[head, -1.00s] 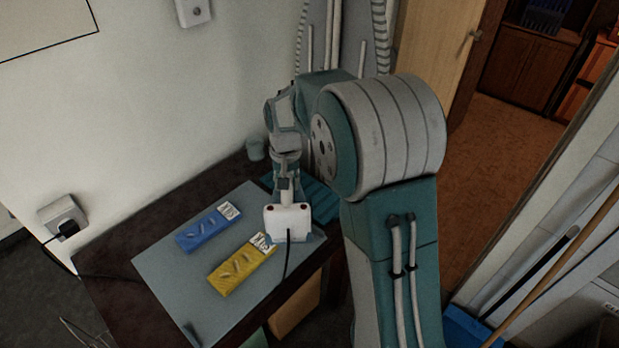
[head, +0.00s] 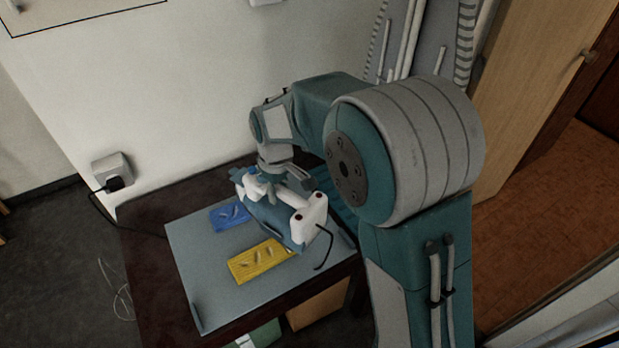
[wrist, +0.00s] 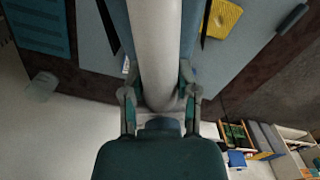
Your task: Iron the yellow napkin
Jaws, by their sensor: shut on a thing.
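The yellow napkin (head: 262,261) lies on the grey board with raised wrinkles on it. It also shows in the wrist view (wrist: 223,19). My gripper (wrist: 158,88) is shut on the handle of a blue-and-white iron (head: 312,211). In the head view the iron is slanted, with its white heel towards the lower right, beyond the yellow napkin's upper right end. It hides part of the blue napkin (head: 229,216). In the wrist view its pale handle (wrist: 155,40) runs between both fingers. The gap between iron and board cannot be judged.
The grey board (head: 215,295) covers much of a dark table (head: 150,270). Its lower left part is bare. A wall socket (head: 112,170) with a plugged cord is at the left. A black cord hangs from the iron's heel. A ribbed teal pad (wrist: 37,28) lies beside the board.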

